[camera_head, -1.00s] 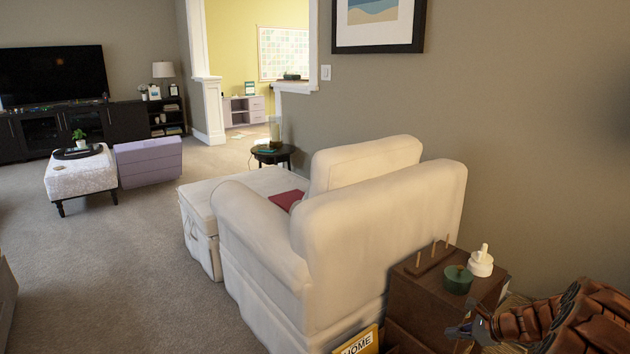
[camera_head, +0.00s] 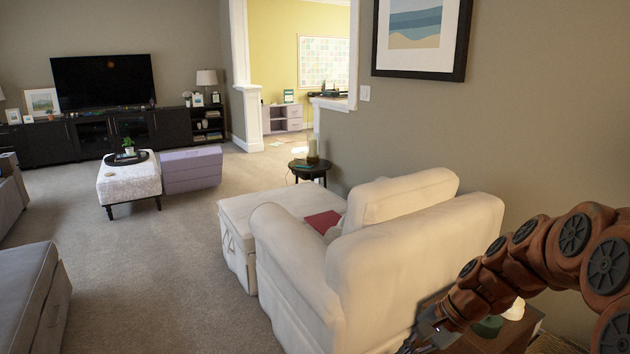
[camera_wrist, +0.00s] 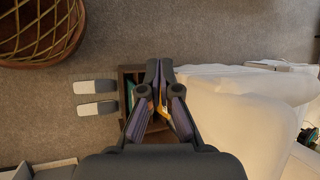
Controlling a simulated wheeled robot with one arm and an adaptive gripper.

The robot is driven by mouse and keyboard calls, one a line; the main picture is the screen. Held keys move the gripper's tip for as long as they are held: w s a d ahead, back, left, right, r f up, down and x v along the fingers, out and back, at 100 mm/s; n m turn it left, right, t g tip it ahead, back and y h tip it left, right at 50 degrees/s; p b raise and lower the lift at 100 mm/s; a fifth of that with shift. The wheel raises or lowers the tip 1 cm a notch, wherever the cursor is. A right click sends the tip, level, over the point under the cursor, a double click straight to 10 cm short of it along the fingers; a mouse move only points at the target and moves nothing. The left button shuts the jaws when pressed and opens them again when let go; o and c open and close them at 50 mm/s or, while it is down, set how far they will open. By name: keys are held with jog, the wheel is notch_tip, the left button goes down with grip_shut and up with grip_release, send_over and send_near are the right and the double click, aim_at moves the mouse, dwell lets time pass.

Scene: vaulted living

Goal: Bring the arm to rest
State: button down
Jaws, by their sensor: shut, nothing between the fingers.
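My arm reaches in from the right of the head view, its brown jointed links bending down toward the bottom edge. My gripper (camera_head: 408,344) is only partly visible there, low in front of the armchair's back. In the wrist view my gripper (camera_wrist: 159,72) points away from the camera with its two dark fingertips together and holds nothing. It is above the small brown side table (camera_wrist: 128,74), which also shows in the head view (camera_head: 522,332), partly hidden by my arm.
The cream armchair (camera_head: 400,250) stands close by my gripper. A green pot (camera_head: 488,327) sits on the side table. A wicker basket (camera_wrist: 40,30) and grey-and-white slippers (camera_wrist: 95,97) lie on the carpet. Open carpet (camera_head: 180,270) extends left of the armchair.

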jog(key=s+a+r+n+g+h+p, duration=0.3)
jog(key=s+r+n+p, duration=0.35)
jog(key=s+r, duration=0.55)
jog(key=s+d+r+n+h+p, duration=0.1)
jog(key=s+r+n+h+p, duration=0.1)
jog(key=s, duration=0.6)
jog(key=s+d+r+n+h+p, duration=0.1)
jog(key=s+d+r+n+p, duration=0.1)
jog(key=s+p, duration=0.2)
jog(key=shift+s+d+r+t+h+p, duration=0.15)
jog(key=shift+s+r+t+h+p, duration=0.2)
jog(key=shift+s, duration=1.55)
